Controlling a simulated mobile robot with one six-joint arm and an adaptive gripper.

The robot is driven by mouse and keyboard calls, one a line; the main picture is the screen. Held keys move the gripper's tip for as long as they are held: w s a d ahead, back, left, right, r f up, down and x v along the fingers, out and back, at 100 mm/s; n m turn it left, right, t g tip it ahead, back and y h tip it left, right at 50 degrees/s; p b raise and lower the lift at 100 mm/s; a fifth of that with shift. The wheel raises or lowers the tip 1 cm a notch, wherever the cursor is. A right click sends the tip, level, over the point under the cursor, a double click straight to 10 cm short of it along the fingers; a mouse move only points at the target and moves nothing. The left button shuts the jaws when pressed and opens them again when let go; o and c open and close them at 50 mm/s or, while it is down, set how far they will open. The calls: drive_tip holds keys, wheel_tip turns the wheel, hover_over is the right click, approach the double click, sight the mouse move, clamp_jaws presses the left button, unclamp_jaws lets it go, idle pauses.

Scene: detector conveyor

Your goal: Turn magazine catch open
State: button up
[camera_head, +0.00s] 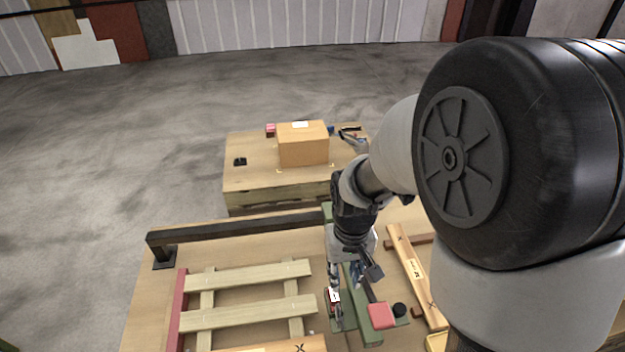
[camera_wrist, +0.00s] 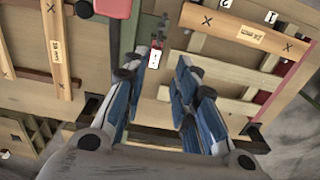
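The magazine catch looks like a small dark and red part with a white tag (camera_wrist: 154,59), seen in the wrist view just ahead of the gap between my fingers. In the head view the white tag (camera_head: 334,296) sits at the left side of a green fixture (camera_head: 363,318). My gripper (camera_wrist: 156,72) is open, its two blue-padded fingers apart with nothing between them. In the head view my gripper is above the fixture and partly hidden by my wrist. I cannot tell the catch's exact position or whether the fingers touch it.
A red block (camera_head: 381,316) and black knob (camera_head: 400,310) stand right of the catch. A slatted wooden frame (camera_head: 247,310) lies to the left, a marked plank (camera_head: 414,268) to the right. A dark rail (camera_head: 235,230) runs behind. A cardboard box (camera_head: 303,147) stands on the far table.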

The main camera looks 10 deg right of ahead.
sight(339, 314)
wheel_tip(339, 314, down, 18)
drive_tip(key=b, duration=0.3)
drive_tip(key=shift+s+r, duration=0.1)
drive_tip(key=shift+s, duration=0.05)
drive_tip(key=shift+c, duration=0.2)
clamp_jaws()
